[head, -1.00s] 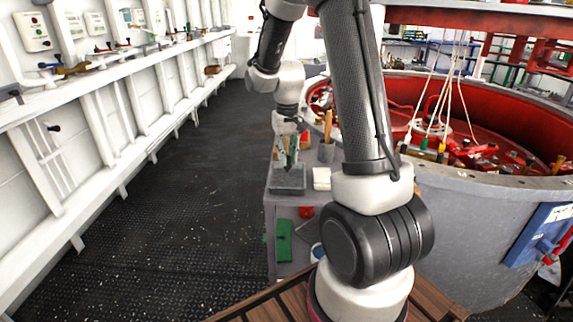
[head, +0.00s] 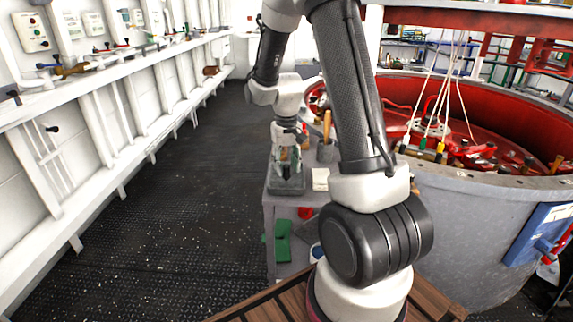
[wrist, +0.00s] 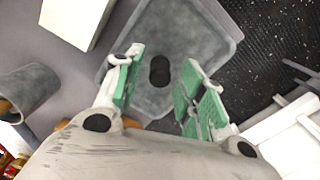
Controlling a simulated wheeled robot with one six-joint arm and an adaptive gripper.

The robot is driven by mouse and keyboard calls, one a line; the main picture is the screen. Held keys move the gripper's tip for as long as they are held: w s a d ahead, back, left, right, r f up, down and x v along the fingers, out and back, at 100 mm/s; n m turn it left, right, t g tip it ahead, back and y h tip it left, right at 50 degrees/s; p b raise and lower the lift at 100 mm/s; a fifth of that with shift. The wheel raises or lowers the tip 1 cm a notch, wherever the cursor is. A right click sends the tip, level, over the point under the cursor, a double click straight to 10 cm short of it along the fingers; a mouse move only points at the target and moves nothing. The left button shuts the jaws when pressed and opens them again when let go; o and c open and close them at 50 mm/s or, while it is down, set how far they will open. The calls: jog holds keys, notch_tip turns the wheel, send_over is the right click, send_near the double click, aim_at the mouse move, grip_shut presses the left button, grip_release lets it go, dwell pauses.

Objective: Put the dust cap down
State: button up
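The dust cap (wrist: 160,70) looks like a small black piece on the floor of a grey tray (wrist: 205,22), seen between my fingers in the wrist view. My gripper (wrist: 158,80) has green finger pads spread wide, with clear space on both sides of the cap. Neither pad touches it. In the head view my gripper (head: 287,168) is over the same tray (head: 287,187), which sits on the grey cabinet top. The cap cannot be made out in the head view.
A white block (wrist: 75,20) and a grey cup (wrist: 28,88) stand beside the tray. The cup also shows in the head view (head: 326,151). A red-lined round tank (head: 480,200) is to the right. Open deck (head: 180,220) lies left of the cabinet.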

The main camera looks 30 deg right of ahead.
aim_at(286, 166)
notch_tip(286, 166, up, 12)
jog(key=s+a+r+t, duration=0.1)
jog(key=s+r, duration=0.2)
jog(key=s, duration=0.5)
jog(key=s+a+r+n+t, duration=0.1)
jog(key=s+a+r+t, duration=0.1)
jog(key=s, duration=0.6)
jog(key=s+a+r+n+t, duration=0.1)
jog(key=s+a+r, duration=0.1)
jog(key=s+r, duration=0.3)
jog(key=s, duration=0.2)
jog(key=shift+s, duration=0.4)
jog(key=shift+c, duration=0.5)
